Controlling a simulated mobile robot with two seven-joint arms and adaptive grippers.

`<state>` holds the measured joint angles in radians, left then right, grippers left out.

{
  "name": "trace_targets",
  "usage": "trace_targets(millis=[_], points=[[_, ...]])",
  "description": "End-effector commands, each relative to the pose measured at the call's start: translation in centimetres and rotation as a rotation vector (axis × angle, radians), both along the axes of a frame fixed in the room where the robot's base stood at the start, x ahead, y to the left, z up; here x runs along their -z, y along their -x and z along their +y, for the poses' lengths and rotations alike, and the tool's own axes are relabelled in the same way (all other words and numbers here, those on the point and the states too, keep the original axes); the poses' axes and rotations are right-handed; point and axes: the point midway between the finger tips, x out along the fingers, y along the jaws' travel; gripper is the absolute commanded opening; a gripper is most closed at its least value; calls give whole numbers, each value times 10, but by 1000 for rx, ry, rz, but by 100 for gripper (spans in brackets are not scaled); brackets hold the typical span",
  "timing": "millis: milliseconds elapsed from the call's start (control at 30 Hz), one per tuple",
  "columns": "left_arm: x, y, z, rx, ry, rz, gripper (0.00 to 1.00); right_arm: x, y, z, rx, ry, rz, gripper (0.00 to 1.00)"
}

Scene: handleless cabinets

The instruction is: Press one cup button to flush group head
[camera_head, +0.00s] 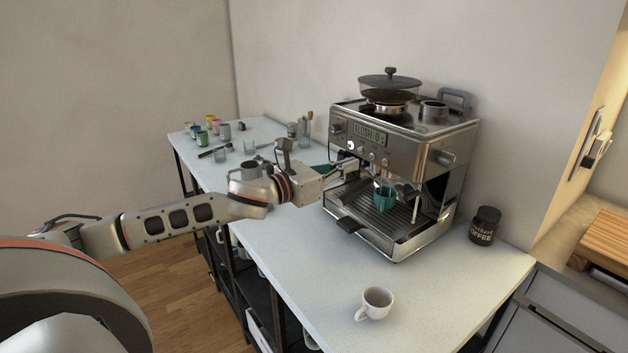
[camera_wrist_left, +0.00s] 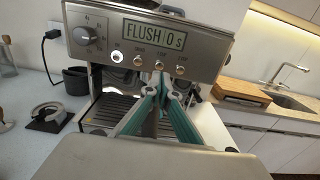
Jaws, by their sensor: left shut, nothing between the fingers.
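The steel espresso machine (camera_head: 405,135) stands on the counter, its display reading "FLUSH 0 s". A row of round buttons runs below the display; it also shows in the left wrist view. The third button from the left (camera_wrist_left: 159,65), which seems to be the one cup button, is just above my fingertips there. My left gripper (camera_head: 357,168) is shut and empty, its teal fingers together (camera_wrist_left: 162,80) in front of the panel. I cannot tell whether the fingertips touch the button. A group head is partly hidden behind the fingers. My right gripper is not in view.
A white cup (camera_head: 376,302) stands at the counter's front, and a dark coffee jar (camera_head: 484,225) right of the machine. Several small pots (camera_head: 202,137) and tools lie at the far left.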

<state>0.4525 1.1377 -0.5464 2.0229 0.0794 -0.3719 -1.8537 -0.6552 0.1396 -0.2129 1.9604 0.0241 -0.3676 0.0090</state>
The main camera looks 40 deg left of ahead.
Motion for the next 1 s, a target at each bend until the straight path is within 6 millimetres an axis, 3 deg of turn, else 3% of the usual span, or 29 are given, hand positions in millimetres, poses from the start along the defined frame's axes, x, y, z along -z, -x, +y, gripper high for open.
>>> trace_targets(millis=[233, 500, 1000], points=[[8, 37, 11, 3, -6, 7, 0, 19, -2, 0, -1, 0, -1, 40], [8, 59, 19, 3, -5, 7, 0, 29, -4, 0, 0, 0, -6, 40], [5, 78, 28, -2, -2, 5, 0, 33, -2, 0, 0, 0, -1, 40]])
